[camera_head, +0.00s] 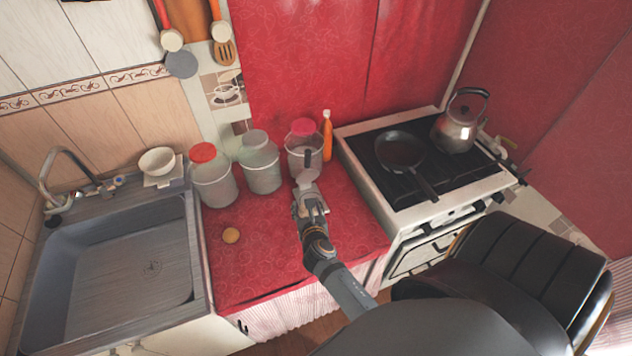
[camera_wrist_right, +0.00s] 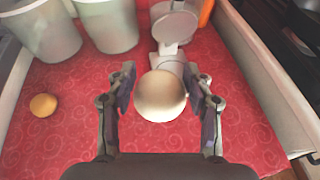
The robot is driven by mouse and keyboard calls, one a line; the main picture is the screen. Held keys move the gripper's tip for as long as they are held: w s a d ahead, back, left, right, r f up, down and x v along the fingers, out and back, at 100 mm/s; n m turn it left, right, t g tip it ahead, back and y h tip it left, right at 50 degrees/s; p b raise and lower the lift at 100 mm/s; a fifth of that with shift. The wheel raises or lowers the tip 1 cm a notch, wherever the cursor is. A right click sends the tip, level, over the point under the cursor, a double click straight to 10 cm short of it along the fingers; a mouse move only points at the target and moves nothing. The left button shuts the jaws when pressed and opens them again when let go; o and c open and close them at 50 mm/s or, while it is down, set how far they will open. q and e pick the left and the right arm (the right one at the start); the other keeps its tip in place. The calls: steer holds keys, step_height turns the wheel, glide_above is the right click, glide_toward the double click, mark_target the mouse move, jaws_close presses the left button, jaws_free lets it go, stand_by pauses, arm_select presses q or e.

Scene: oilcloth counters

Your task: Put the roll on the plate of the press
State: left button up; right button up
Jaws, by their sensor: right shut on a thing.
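My right gripper (camera_wrist_right: 160,92) is shut on a pale, round roll (camera_wrist_right: 160,98), with one finger on each side of it. In the head view the same gripper (camera_head: 311,203) is over the red counter, in front of the press, and the roll cannot be made out there. The press (camera_wrist_right: 175,27) is grey-white, with its round upper plate raised; its dark handle (camera_head: 308,158) shows in the head view. The roll hides part of the press's lower plate, so I cannot tell whether they touch. My left gripper is not in view.
A round orange-brown item (camera_head: 231,235) lies on the red counter (camera_head: 262,270), left of my right arm. Several lidded jars (camera_head: 259,165) and an orange bottle (camera_head: 327,138) stand at the back. The stove (camera_head: 425,195) is right, the sink (camera_head: 120,280) left.

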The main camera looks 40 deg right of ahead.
mark_target(311, 196)
steer(key=w+d+f+b, duration=0.2)
steer(key=w+f+b, duration=0.1)
steer(key=b, duration=0.1)
steer(key=w+d+f+b, duration=0.3)
steer(key=b, duration=0.1)
steer(key=w+d+f+b, duration=0.2)
steer(key=w+b, duration=0.1)
steer(key=b, duration=0.1)
steer(key=shift+w+d+f, duration=0.25)
steer(key=shift+d+f, duration=0.1)
steer(key=shift+f, duration=0.05)
steer(key=shift+w+d+f+b, duration=0.1)
steer(key=shift+w+b, duration=0.05)
steer(key=shift+b, duration=0.15)
steer(key=shift+w+d, duration=0.15)
steer(key=f+b, duration=0.1)
steer(key=b, duration=0.1)
steer(key=f+b, duration=0.3)
steer(key=b, duration=0.1)
steer(key=shift+w+d+f, duration=0.25)
steer(key=shift+w, duration=0.05)
steer(key=shift+r, duration=0.25)
steer(key=o, duration=1.2)
steer(key=shift+f, duration=0.15)
